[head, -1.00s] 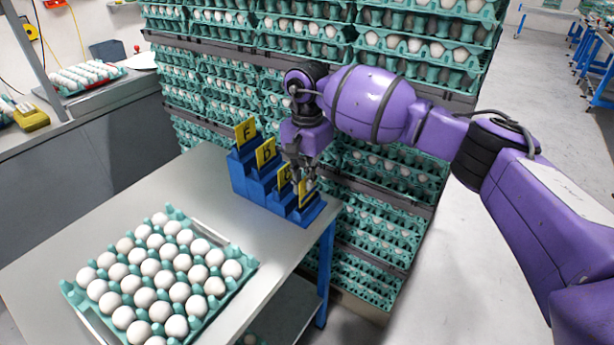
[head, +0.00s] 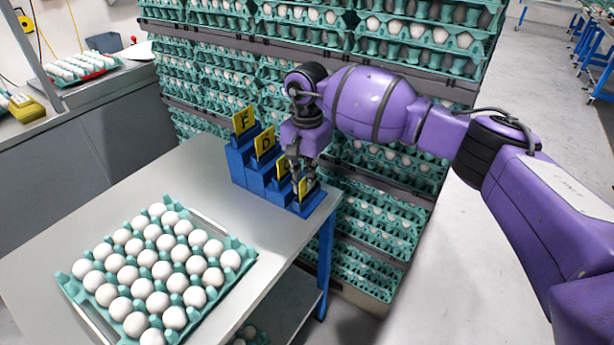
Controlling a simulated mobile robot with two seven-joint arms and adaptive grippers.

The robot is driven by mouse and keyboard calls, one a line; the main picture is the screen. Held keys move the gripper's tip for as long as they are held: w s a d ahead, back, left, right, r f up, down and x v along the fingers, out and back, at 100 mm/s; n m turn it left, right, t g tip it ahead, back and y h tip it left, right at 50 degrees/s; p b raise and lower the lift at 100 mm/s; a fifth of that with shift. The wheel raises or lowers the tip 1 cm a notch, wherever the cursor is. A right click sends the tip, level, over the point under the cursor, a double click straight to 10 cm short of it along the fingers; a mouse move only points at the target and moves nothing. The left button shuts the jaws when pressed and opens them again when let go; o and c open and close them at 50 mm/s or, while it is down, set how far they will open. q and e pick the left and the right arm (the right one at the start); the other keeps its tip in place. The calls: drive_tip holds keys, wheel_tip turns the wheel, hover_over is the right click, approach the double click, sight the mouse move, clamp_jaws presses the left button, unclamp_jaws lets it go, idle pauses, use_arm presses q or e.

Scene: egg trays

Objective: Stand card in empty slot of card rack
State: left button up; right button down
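The blue stepped card rack (head: 237,171) stands at the table's far right corner. Yellow card F (head: 243,119) stands in its highest step and yellow card D (head: 264,142) in the one below. A third yellow card (head: 282,167) stands in the following step, its letter partly hidden by my gripper. My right gripper (head: 303,181) is over the lowest step, pointing down, shut on a fourth yellow card (head: 309,191). This card is upright at the lowest step; whether its bottom edge is seated in the slot is too small to tell. My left gripper is not in view.
A teal tray of white eggs (head: 247,254) lies on the grey table (head: 190,185), left of the rack. Tall stacks of egg trays (head: 375,185) stand close behind the rack and my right gripper. The table between tray and rack is clear.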

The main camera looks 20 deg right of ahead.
drive_tip(key=c, duration=1.9)
unclamp_jaws()
drive_tip(key=shift+o, duration=0.2)
drive_tip(key=shift+r, duration=0.1)
